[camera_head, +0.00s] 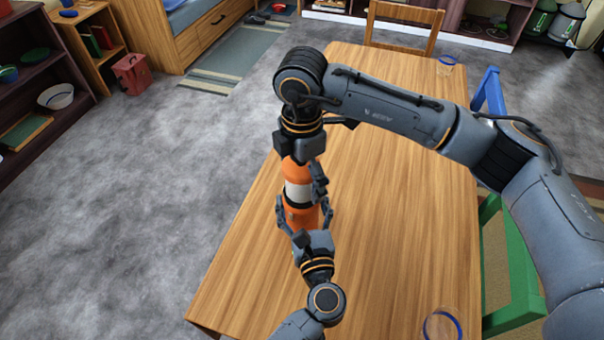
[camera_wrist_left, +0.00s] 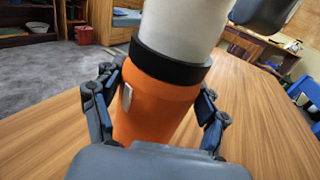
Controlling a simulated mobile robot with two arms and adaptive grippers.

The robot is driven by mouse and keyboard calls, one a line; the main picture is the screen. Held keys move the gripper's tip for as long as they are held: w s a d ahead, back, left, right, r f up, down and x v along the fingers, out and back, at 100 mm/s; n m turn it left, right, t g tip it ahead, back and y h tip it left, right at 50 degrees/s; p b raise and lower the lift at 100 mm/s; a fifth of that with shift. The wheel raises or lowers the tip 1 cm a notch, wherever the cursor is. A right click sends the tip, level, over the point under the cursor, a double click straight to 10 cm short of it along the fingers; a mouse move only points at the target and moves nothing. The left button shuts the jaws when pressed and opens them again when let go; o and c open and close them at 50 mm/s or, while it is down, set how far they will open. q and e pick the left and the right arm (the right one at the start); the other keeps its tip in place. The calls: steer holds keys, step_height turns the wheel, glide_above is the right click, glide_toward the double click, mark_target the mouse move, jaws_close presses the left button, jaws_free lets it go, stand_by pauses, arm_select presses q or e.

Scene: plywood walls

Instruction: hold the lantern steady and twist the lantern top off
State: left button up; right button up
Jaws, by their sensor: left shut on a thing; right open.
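The lantern stands upright on the wooden table (camera_head: 390,220), with an orange top (camera_head: 296,172), a pale middle band (camera_head: 298,193) and an orange base. My left gripper (camera_head: 301,215) reaches in from below and is shut on the base, one finger on each side. The left wrist view shows the orange base (camera_wrist_left: 155,105) between these fingers, with a black ring and the pale band above it. My right gripper (camera_head: 301,168) hangs over the lantern, pointing down, open, with its fingers about the top. Whether they touch the top cannot be told.
A clear cup with a blue rim (camera_head: 442,326) stands at the near right edge, and another (camera_head: 445,66) at the far end. A green chair (camera_head: 512,270) and a blue chair (camera_head: 490,95) flank the right side. The table around the lantern is clear.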

step_height(320, 180, up, 12)
steer(key=shift+f, duration=0.1)
stand_by(0.4)
steer(key=shift+c, duration=1)
steer(key=n, duration=0.5)
steer(key=shift+w, duration=0.1)
steer(key=n, duration=0.5)
steer(key=shift+f, duration=0.1)
steer(key=shift+n, duration=0.4)
step_height(320, 180, down, 12)
steer(key=c, duration=1.1)
steer(key=shift+c, duration=0.2)
